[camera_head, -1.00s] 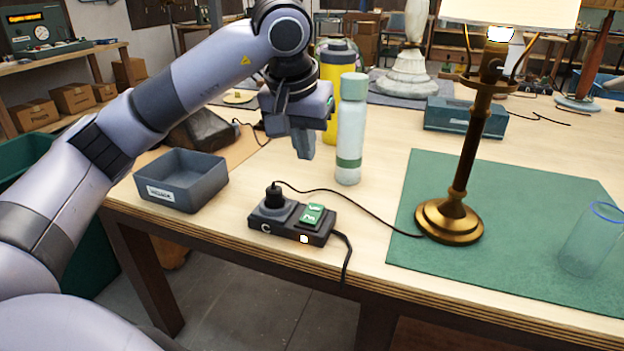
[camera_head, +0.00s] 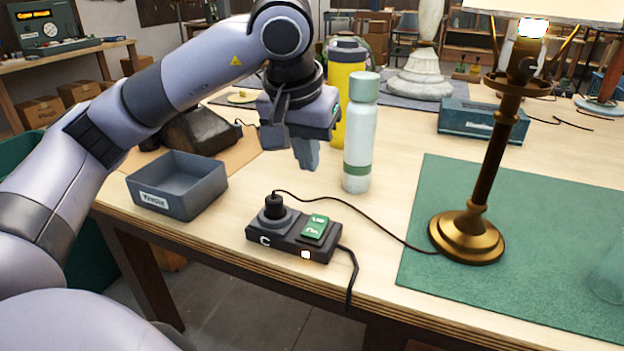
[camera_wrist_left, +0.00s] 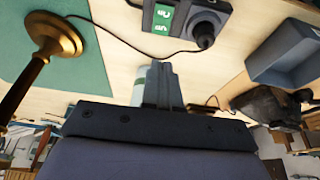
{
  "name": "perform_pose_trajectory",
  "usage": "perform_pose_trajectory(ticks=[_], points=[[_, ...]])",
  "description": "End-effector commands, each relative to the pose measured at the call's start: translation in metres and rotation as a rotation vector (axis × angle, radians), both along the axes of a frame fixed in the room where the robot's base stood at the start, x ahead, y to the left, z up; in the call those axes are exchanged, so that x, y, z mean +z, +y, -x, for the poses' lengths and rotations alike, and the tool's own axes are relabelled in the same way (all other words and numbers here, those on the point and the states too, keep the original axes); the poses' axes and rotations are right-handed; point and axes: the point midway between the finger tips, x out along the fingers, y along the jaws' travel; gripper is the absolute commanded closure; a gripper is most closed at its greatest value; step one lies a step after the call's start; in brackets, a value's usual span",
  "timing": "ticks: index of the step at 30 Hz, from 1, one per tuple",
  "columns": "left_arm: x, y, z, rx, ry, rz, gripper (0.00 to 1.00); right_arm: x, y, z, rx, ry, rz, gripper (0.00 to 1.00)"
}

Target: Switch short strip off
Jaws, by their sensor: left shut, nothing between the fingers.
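The short power strip (camera_head: 285,246) lies near the table's front edge in the head view. It is dark, with a black plug (camera_head: 274,207) in its left socket, a green rocker switch (camera_head: 315,226) on its right and a small bright light (camera_head: 305,254) on its front side. My left gripper (camera_head: 306,160) is shut and empty, pointing down above and behind the strip, apart from it. In the left wrist view the shut fingers (camera_wrist_left: 157,82) show below the strip (camera_wrist_left: 190,22) and its green switch (camera_wrist_left: 163,17). My right gripper is not in view.
A grey bin (camera_head: 165,196) stands left of the strip. The plug's cord runs to the brass lamp (camera_head: 467,238) on a green mat (camera_head: 420,275).

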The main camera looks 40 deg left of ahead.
Motion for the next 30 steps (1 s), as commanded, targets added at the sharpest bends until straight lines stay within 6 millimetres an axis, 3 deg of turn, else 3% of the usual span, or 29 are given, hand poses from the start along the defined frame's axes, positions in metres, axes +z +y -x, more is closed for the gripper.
perform_pose_trajectory(ticks=[12, 18, 30], points=[[-0.081, 0.007, -0.026, 0.0, 0.006, -0.002, 1.0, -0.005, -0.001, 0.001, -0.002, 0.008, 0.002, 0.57], [-0.111, 0.008, -0.031, 0.0, 0.003, -0.001, 1.0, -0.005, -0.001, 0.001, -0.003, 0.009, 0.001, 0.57], [-0.125, 0.009, -0.033, 0.0, 0.001, -0.001, 1.0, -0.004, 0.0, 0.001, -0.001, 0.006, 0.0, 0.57]])
